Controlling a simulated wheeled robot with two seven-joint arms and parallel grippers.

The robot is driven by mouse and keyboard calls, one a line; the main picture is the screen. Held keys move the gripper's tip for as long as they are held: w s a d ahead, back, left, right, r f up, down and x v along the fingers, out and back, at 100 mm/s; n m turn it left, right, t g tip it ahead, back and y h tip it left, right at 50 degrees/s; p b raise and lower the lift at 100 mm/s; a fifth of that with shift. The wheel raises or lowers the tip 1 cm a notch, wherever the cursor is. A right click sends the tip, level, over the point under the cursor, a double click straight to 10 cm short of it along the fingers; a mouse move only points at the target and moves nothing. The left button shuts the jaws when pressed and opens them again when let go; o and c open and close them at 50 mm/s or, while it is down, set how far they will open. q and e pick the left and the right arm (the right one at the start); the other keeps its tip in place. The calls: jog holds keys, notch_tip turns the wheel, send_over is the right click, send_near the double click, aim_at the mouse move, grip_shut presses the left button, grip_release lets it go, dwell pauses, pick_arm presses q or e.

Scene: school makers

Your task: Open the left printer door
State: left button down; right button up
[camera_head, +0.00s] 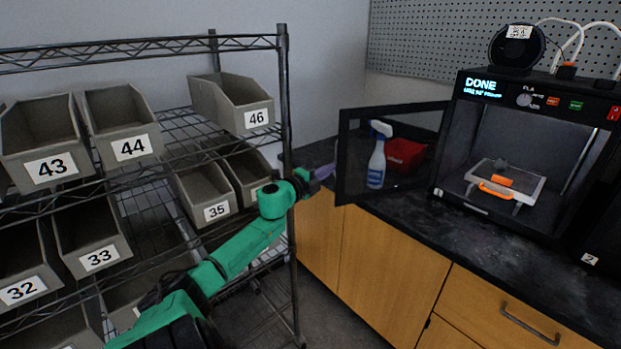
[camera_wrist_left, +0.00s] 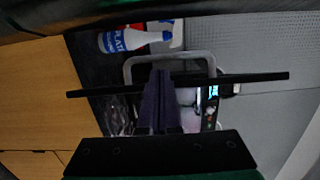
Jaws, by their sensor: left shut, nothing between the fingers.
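The black 3D printer (camera_head: 447,150) stands on the counter at the right, with "DONE" lit on its display. Its dark-framed see-through door (camera_head: 345,150) is swung wide open to the left, over the counter. Inside are a light build plate (camera_head: 530,186) and an orange part (camera_head: 497,190). My left gripper (camera_head: 326,172) is shut and empty, its purple fingers beside the door's free edge. In the left wrist view the shut fingers (camera_wrist_left: 160,100) overlap the dark door bar (camera_wrist_left: 250,79); I cannot tell whether they touch it. My right gripper is not in view.
A spray bottle (camera_head: 377,160) and a red object (camera_head: 405,154) show through the door. A wire shelf (camera_head: 284,110) with numbered grey bins stands at the left, close to my left arm. The black counter (camera_head: 440,225) is clear in front of the printer.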

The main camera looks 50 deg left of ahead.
pick_arm(q)
jog(key=s+d, duration=0.1)
jog(key=s, duration=1.2)
jog(key=shift+s+d+p, duration=0.25)
jog(key=shift+d+p, duration=0.15)
